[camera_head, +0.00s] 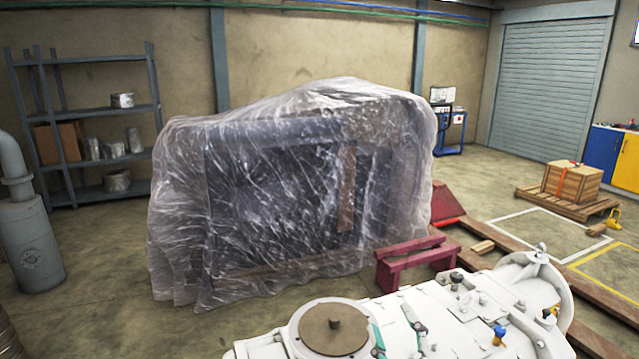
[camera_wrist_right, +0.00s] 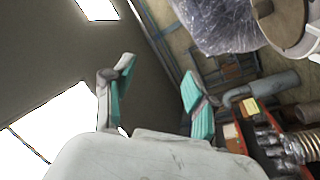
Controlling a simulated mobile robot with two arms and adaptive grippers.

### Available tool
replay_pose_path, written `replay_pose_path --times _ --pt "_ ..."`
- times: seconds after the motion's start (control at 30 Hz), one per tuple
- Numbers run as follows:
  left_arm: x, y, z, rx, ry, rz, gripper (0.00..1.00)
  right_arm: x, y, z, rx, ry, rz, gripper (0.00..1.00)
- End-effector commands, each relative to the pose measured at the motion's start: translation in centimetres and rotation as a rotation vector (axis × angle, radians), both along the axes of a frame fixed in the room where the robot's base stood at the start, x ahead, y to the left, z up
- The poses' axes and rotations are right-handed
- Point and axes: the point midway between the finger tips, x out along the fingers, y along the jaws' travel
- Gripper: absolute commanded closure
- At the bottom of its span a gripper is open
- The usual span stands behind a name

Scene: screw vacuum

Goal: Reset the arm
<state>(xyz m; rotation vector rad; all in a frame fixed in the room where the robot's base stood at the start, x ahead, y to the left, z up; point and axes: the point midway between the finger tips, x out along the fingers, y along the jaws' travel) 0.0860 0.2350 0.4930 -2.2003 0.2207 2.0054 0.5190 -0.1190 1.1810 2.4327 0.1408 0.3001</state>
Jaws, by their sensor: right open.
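My right gripper (camera_head: 398,328) shows at the bottom of the head view by its teal finger pads, just right of the round flange. In the right wrist view its two fingers (camera_wrist_right: 155,90) stand wide apart with nothing between them. A white machine (camera_head: 470,308) fills the bottom right of the head view. Its round flange (camera_head: 306,333) carries a brown disc (camera_head: 334,336) with a short knob. The disc and flange (camera_wrist_right: 288,22) also show at the top right of the wrist view. The machine's lower part is cut off. My left gripper is not in view.
A plastic-wrapped machine (camera_head: 290,195) stands behind, with a red stand (camera_head: 413,262) at its right. A grey cylinder (camera_head: 32,240) and a shelf rack (camera_head: 88,125) are at left. A crate (camera_head: 571,183) sits on a pallet at right. A red tray (camera_wrist_right: 265,145) shows in the wrist view.

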Motion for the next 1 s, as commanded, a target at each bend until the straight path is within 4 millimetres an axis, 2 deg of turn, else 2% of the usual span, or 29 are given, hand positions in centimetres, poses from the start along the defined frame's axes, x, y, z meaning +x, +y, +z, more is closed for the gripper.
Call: replay_pose_path --times 0.03,0.17,0.3,0.4,0.6,0.8,1.0 --pt "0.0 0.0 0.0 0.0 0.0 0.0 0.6 -0.6 -1.5 -2.7 0.049 0.116 -0.043 0.43" --pt "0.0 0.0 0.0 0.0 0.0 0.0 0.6 -3.1 -4.6 -9.6 0.156 0.412 -0.15 0.43" --pt "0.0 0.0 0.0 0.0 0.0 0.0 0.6 -7.9 -6.8 -16.4 0.25 0.722 -0.249 0.43" --pt "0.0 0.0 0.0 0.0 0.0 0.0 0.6 -11.9 -7.8 -20.1 0.299 0.92 -0.305 0.43" --pt "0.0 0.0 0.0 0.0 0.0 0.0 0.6 -19.1 -8.5 -24.4 0.357 1.222 -0.382 0.43" --pt "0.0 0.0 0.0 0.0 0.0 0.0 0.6 -25.5 -8.7 -26.5 0.391 1.461 -0.434 0.43" --pt "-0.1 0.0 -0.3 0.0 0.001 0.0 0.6 -24.2 -8.4 -32.6 0.382 1.487 -0.439 0.43"
